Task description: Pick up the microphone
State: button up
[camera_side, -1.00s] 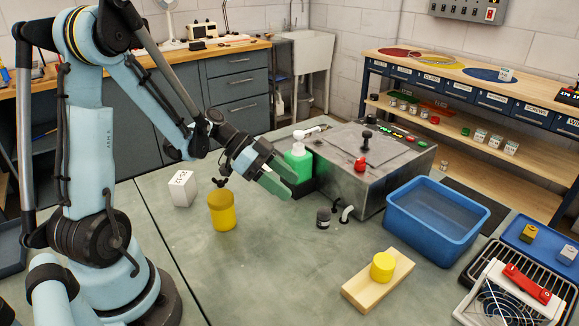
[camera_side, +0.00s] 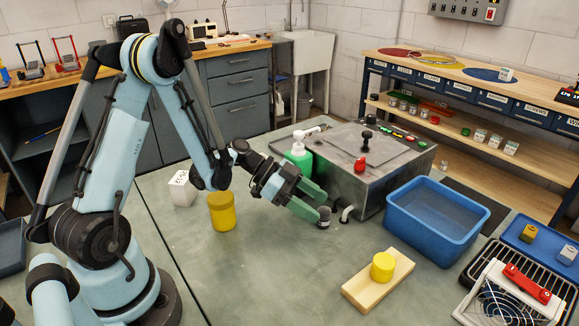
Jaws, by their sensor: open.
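My gripper (camera_side: 320,207), with two green fingers, is open and angled down to the right over the bench. A small dark grey cylinder (camera_side: 325,222) stands right at the fingertips, partly covered by them. I cannot tell whether the fingers touch it or stand on both sides of it. No thing in view is plainly a microphone; the small cylinder is too small to make out as one. A white curved piece (camera_side: 346,213) is just right of it.
A grey metal box (camera_side: 360,190) with levers stands behind the fingertips, beside a green bottle (camera_side: 299,157). A blue bin (camera_side: 437,245) is to the right. A yellow jar (camera_side: 222,211) is left. A wooden block (camera_side: 365,292) with a yellow cylinder (camera_side: 382,266) lies in front.

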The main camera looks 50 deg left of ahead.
aim_at(325, 209)
jog(key=shift+x, duration=1.75)
jog(key=c, duration=1.1)
jog(key=shift+o, duration=0.2)
jog(key=shift+r, duration=0.2)
